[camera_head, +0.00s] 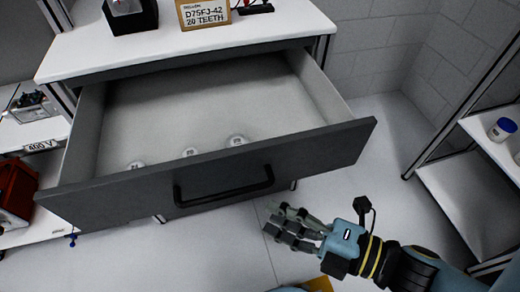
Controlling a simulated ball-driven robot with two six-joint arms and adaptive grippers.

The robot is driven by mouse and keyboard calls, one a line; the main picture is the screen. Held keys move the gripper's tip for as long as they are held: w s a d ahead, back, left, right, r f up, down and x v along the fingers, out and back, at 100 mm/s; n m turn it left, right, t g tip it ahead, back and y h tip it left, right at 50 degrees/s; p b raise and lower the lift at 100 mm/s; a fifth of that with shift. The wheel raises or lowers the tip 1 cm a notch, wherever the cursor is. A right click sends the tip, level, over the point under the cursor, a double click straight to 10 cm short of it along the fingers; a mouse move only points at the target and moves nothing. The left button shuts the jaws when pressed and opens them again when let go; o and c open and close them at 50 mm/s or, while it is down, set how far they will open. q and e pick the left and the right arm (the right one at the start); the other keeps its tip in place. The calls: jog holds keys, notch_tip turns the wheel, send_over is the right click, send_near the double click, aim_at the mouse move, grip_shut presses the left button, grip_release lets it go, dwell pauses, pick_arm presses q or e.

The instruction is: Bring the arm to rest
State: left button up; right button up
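My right arm comes in from the lower right, and its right gripper (273,221) hangs in front of the open drawer (215,182), to the right of and below the drawer's dark handle (224,194). The gripper looks apart from the drawer front. The grey fingers point left and overlap in this view, so their gap is not clear. I see no object between them. My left gripper is not in view.
Several small white round items (237,141) lie near the drawer's front wall. The white cabinet top (110,48) carries a sign (204,13) reading "D75FJ-42 20 TEETH". A shelf with a blue-lidded jar (502,129) stands right. The floor (385,140) between is clear.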

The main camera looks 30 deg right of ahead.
jog(key=shift+s+d, duration=0.1)
dwell(0.5)
jog(key=s+d+f+m+g+h+b, duration=0.1)
jog(key=s+d+f+m+g+h, duration=0.2)
jog(key=f, duration=0.5)
jog(key=s+d+f+m+g+h, duration=0.1)
jog(key=d+f+m+h, duration=0.1)
jog(key=d+f+m, duration=0.55)
jog(key=s+d+f+m+g+h+b, duration=0.1)
jog(key=s+f+m+g+h, duration=0.15)
jog(key=f, duration=0.65)
jog(key=s+d+f+m+g, duration=0.2)
jog(key=s+f+m+g, duration=0.1)
jog(key=s, duration=0.4)
jog(key=s+d+f+m+g+h, duration=0.1)
jog(key=s+d+f+m+g, duration=0.1)
jog(key=s+f+m+g, duration=0.2)
jog(key=s+f+m, duration=0.2)
jog(key=s+f, duration=0.2)
jog(key=shift+b, duration=0.35)
jog(key=shift+w+h, duration=0.15)
jog(key=shift+h, duration=0.1)
dwell(1.4)
